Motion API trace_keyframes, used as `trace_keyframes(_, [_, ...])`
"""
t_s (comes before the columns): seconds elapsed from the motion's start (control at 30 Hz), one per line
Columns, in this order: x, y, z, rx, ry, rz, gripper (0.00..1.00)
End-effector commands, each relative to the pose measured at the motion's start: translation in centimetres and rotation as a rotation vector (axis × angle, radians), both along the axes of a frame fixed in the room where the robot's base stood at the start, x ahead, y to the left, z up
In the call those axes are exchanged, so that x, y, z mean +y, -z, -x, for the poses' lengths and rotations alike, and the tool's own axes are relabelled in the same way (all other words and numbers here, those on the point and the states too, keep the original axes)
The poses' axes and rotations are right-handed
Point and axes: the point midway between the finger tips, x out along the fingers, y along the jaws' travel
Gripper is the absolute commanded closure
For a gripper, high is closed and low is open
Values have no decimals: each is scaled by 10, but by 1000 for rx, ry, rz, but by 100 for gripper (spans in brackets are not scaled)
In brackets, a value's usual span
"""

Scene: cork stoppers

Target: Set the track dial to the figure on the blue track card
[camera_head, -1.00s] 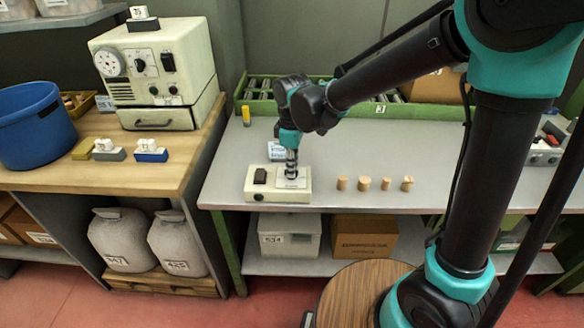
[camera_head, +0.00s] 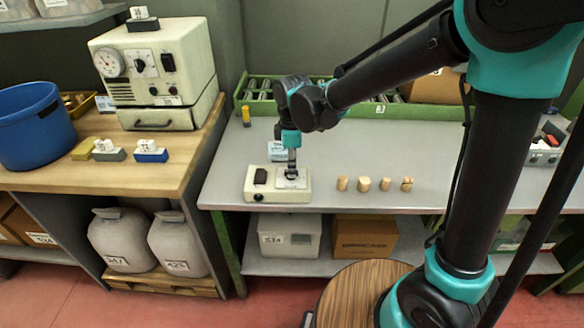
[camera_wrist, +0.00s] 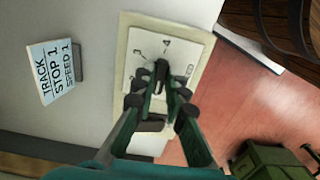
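My gripper (camera_wrist: 164,84) points down at the knob, fingers on either side. Whether they touch it is unclear.
Several cork stoppers (camera_head: 364,185) stand in a row right of the box. A yellow marker-like object (camera_head: 246,117) stands behind. A green-edged rack (camera_head: 420,111) runs along the bench's back. The left wooden bench holds a cream machine (camera_head: 155,65) and blue bucket (camera_head: 34,130).

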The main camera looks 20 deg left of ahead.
Motion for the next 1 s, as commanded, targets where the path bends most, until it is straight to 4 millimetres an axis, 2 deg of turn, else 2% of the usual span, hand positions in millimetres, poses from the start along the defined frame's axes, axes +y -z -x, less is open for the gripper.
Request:
trace_keyframes(0.03, [0,0,-1,-1,0,0,82])
trace_keyframes(0.17, [0,0,0,-1,0,0,67])
trace_keyframes(0.43, [0,0,0,0,1,0,67])
trace_keyframes(0.57, [0,-7,0,0,1,0,67])
trace_keyframes(0.67, [0,-20,0,0,1,0,67])
trace_keyframes(1.0, [0,-86,0,0,1,0,67])
